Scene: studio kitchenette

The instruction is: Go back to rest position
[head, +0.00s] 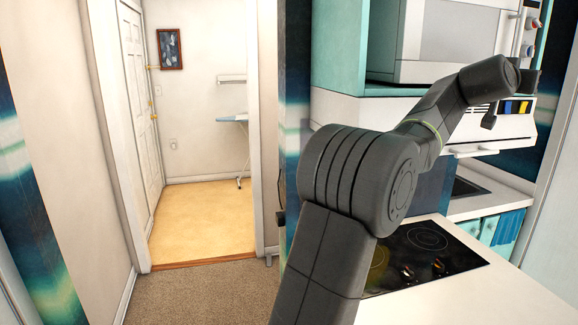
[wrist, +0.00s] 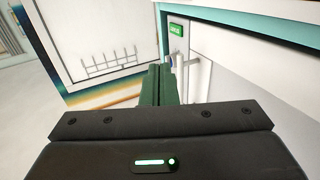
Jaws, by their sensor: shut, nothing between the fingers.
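My gripper (wrist: 159,84) shows in the wrist view with its two dark green fingers together and nothing between them. In the head view my dark grey arm rises from the bottom middle, bends and reaches to the upper right. Its wrist end is in front of the microwave and the white unit below it. The fingertips cannot be made out clearly in the head view.
The microwave (head: 447,31) sits in a turquoise cabinet above a white unit with a handle (head: 475,153). Below are a black cooktop (head: 458,258) and a sink (head: 466,187). An open doorway with an ironing board (head: 231,118) is at left; carpet lies before it.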

